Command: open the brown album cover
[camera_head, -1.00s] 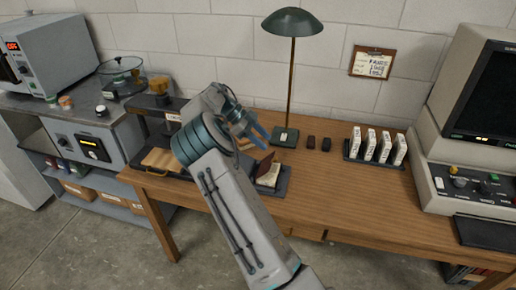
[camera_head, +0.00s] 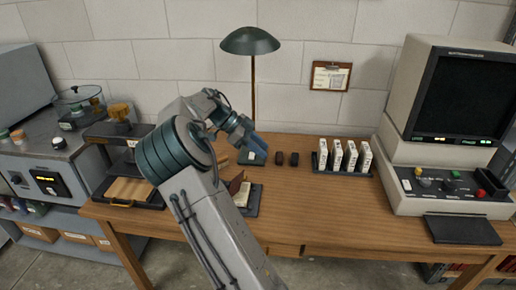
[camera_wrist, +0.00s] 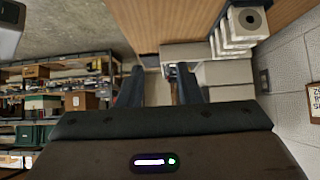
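The brown album cover (camera_head: 236,182) stands tilted up beside pale pages (camera_head: 243,194) on a dark tray (camera_head: 255,203) on the wooden desk. My arm hides its left part, so I cannot tell how far it is open. My gripper (camera_head: 257,143) is above and behind the album, near the lamp base, its blue fingers apart from the cover. In the wrist view my gripper (camera_wrist: 160,88) shows its two fingers spread with nothing held between them. The album cannot be made out in that view.
A green lamp (camera_head: 250,42) stands behind the gripper. A press-like stand (camera_head: 120,130) is at left.

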